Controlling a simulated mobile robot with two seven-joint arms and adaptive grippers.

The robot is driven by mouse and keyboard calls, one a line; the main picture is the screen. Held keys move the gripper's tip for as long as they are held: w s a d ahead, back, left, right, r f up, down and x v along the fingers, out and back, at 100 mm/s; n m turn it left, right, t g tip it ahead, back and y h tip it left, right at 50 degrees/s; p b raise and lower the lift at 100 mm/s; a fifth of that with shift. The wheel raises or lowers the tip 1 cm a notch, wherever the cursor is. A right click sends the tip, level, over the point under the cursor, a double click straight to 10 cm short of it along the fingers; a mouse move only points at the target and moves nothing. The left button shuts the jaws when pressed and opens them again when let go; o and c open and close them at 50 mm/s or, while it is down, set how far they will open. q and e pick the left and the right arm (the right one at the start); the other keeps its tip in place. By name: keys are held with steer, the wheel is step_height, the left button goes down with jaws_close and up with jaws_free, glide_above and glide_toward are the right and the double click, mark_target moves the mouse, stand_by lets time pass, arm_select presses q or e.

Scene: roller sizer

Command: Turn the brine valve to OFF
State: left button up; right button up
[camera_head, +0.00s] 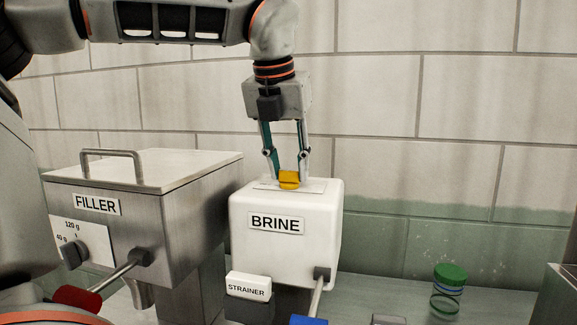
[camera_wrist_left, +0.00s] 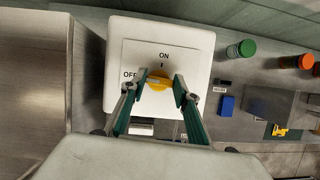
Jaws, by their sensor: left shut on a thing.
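The brine valve is a yellow knob (camera_head: 289,180) on the top plate of the white box labelled BRINE (camera_head: 318,220). In the left wrist view the yellow knob (camera_wrist_left: 158,81) sits on a white plate (camera_wrist_left: 185,55), with ON printed above it and OFF to its left. Its pointer direction is too small to tell. My left gripper (camera_head: 288,176) comes down from above and is shut on the knob, with one finger on each side; the fingers also show in the left wrist view (camera_wrist_left: 159,88). My right gripper is in neither view.
The steel FILLER hopper (camera_head: 190,210) with its lid handle stands close on the left. A STRAINER sign (camera_head: 248,287) and a blue handle (camera_head: 308,320) are in front of the box. A green-lidded jar (camera_head: 449,277) stands to the right. A tiled wall is behind.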

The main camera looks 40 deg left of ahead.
arm_select(q)
steer(key=o, duration=1.1)
steer(key=shift+r, duration=0.1)
steer(key=v, duration=1.1)
steer(key=shift+s+r, duration=0.25)
steer(key=shift+r, duration=0.1)
steer(key=shift+d, duration=0.1)
